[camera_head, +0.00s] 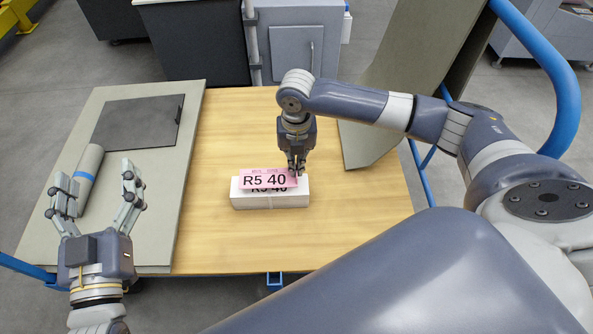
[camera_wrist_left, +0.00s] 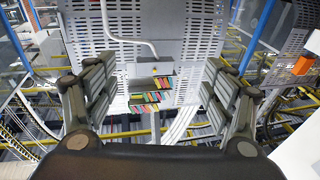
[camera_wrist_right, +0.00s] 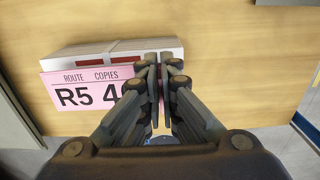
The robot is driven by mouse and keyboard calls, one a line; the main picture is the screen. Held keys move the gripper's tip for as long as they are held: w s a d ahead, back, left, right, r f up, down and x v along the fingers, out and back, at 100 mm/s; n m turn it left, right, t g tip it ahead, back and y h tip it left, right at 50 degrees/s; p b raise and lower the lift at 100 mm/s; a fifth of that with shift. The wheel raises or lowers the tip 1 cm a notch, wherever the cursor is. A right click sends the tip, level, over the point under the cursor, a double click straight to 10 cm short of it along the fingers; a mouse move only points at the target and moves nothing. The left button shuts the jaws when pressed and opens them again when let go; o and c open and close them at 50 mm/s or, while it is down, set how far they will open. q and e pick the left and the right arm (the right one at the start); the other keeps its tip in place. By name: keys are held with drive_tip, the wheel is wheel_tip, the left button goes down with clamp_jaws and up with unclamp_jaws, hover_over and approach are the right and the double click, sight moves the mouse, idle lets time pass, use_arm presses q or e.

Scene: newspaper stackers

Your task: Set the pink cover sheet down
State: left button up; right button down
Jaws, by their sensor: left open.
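The pink cover sheet (camera_head: 267,179), printed "R5 40", is at the upper front edge of a white bundle (camera_head: 270,201) on the wooden table. The bundle's own "R5 40" print shows partly below the sheet. My right gripper (camera_head: 297,170) points down at the sheet's right end, with its fingers closed together on it. In the right wrist view the pink sheet (camera_wrist_right: 85,92) runs left from the fingertips (camera_wrist_right: 158,70), in front of the bundle (camera_wrist_right: 100,55); its right end is hidden by the fingers. My left gripper (camera_head: 97,195) is open and empty at the left.
A grey-green board (camera_head: 190,120) covers the table's left side, with a dark flat sheet (camera_head: 138,121) and a grey roll with a blue band (camera_head: 92,165) on it. Another board (camera_head: 362,145) leans at the right by a blue rail (camera_head: 565,100). The wooden top (camera_head: 230,120) around the bundle is clear.

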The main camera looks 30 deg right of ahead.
wheel_tip(320, 180, down, 4)
drive_tip(key=shift+r+b, duration=0.25)
drive_tip(key=shift+b, duration=0.6)
use_arm(q)
wheel_tip(320, 180, up, 8)
drive_tip(key=s+t+h, duration=0.1)
drive_tip(key=s+t, duration=0.2)
drive_tip(key=t, duration=0.1)
drive_tip(key=shift+d+t+h, duration=0.15)
drive_tip(key=shift+t+h, duration=0.15)
drive_tip(key=shift+t, duration=0.1)
drive_tip(key=shift+w+f, duration=0.1)
drive_tip(key=shift+f, duration=0.05)
use_arm(e)
drive_tip(key=c, duration=2.2)
unclamp_jaws()
drive_tip(key=shift+f, duration=0.1)
drive_tip(key=shift+c, duration=0.2)
drive_tip(key=o, duration=0.4)
use_arm(q)
drive_tip(key=shift+w+f, duration=0.1)
drive_tip(key=shift+f, duration=0.05)
use_arm(e)
drive_tip(key=shift+o, duration=0.2)
